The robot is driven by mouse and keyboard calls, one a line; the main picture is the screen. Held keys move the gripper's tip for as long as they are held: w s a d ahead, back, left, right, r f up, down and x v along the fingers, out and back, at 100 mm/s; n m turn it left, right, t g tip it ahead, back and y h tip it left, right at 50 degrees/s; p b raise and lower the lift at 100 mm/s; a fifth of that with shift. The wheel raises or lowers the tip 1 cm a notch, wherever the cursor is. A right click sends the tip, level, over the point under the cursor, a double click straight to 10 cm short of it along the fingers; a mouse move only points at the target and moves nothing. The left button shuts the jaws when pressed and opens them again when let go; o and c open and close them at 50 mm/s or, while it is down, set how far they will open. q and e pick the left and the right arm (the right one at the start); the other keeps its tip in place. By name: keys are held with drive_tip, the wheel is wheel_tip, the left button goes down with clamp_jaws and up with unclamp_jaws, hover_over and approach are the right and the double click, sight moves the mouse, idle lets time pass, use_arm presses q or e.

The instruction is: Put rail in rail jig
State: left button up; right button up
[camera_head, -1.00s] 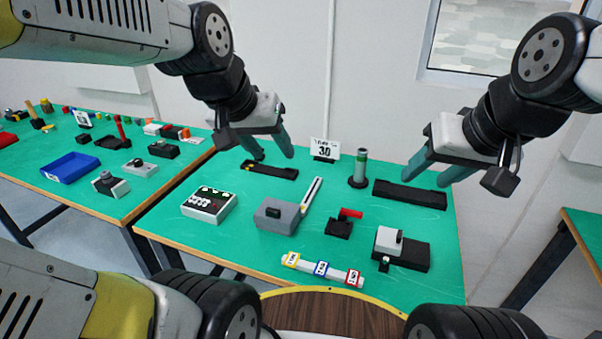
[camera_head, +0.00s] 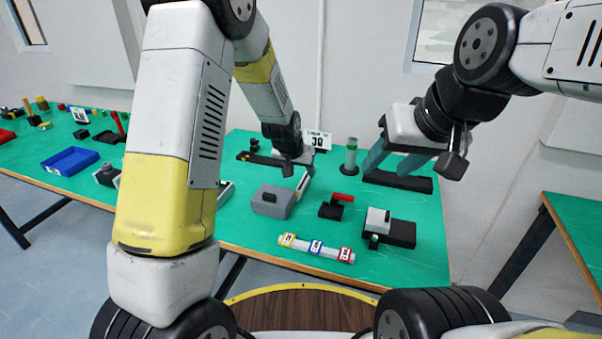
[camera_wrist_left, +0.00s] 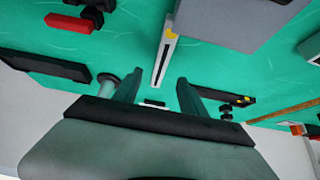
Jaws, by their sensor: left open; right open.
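The rail is a thin pale strip with a dark slot (camera_head: 302,184), beside a grey block on the green table; it shows larger in the left wrist view (camera_wrist_left: 163,52). My left gripper (camera_head: 296,167) is over the rail's far end, its fingers mostly hidden in the head view. In the left wrist view its open fingers (camera_wrist_left: 158,93) point at the rail, with nothing held. My right gripper (camera_head: 394,164) is open and empty above a long black fixture (camera_head: 405,183). A second long black fixture (camera_head: 262,159) lies at the back left. I cannot tell which is the rail jig.
The grey block (camera_head: 270,204) is close beside the rail. A red-handled clamp (camera_head: 332,208), a black-and-white device (camera_head: 392,230), a labelled bar (camera_head: 316,248), a green-banded cylinder (camera_head: 351,155) and a number sign (camera_head: 318,140) stand around. My left arm hides the table's left part.

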sight(304, 180)
use_arm(q)
drive_tip(key=x, duration=0.7)
drive_tip(key=shift+a+f, duration=0.15)
drive_tip(key=shift+f, duration=0.05)
drive_tip(key=shift+c, duration=0.2)
clamp_jaws()
